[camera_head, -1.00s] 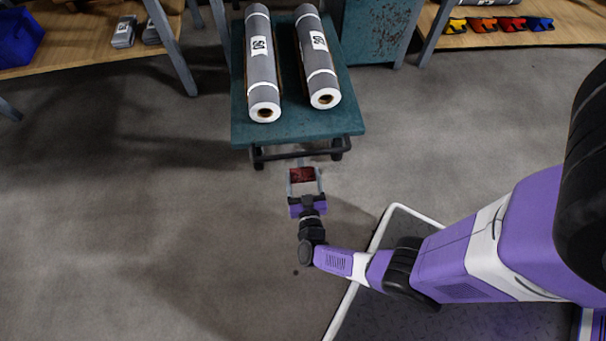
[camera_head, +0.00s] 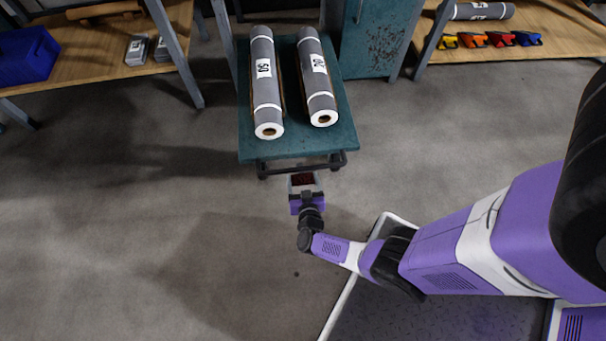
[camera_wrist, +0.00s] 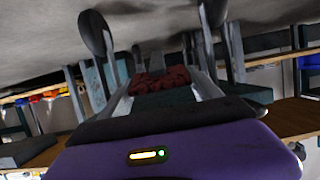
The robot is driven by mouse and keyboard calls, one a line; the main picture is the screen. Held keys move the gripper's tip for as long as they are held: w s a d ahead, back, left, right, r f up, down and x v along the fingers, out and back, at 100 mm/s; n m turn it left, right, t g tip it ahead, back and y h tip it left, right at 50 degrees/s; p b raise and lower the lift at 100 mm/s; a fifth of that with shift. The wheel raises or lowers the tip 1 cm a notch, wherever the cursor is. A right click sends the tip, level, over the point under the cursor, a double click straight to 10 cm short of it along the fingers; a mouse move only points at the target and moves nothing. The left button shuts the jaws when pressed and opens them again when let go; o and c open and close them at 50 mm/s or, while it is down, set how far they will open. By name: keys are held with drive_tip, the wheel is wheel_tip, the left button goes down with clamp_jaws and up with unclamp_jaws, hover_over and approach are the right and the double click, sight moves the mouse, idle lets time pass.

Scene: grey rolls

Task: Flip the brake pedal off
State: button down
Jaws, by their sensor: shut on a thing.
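The red brake pedal (camera_head: 302,179) is low at the near end of a teal cart (camera_head: 298,150). In the wrist view the dark red pedal (camera_wrist: 160,81) lies between the two grey fingers. My gripper (camera_head: 305,184), purple and black, reaches in at the cart's near edge. It is shut on the pedal; in the wrist view my gripper (camera_wrist: 158,86) has a finger on each side of it. The exact contact is hard to see. The pedal's far part and its joint to the cart are hidden.
Two grey rolls, a left roll (camera_head: 264,85) and a right roll (camera_head: 317,75), lie on the cart. Dark wheels, one a caster (camera_wrist: 95,33), show near the fingers. A workbench with a blue bin (camera_head: 28,54) stands left. The floor left of my arm is clear.

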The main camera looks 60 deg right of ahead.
drive_tip(key=shift+w+d+r, duration=0.1)
drive_tip(key=shift+d+r, duration=0.05)
drive_tip(key=shift+r, duration=0.1)
drive_tip(key=shift+c, duration=0.6)
unclamp_jaws()
drive_tip(key=shift+f, duration=0.1)
drive_tip(key=p+v, duration=0.3)
drive_tip(key=v, duration=0.5)
drive_tip(key=shift+f, duration=0.1)
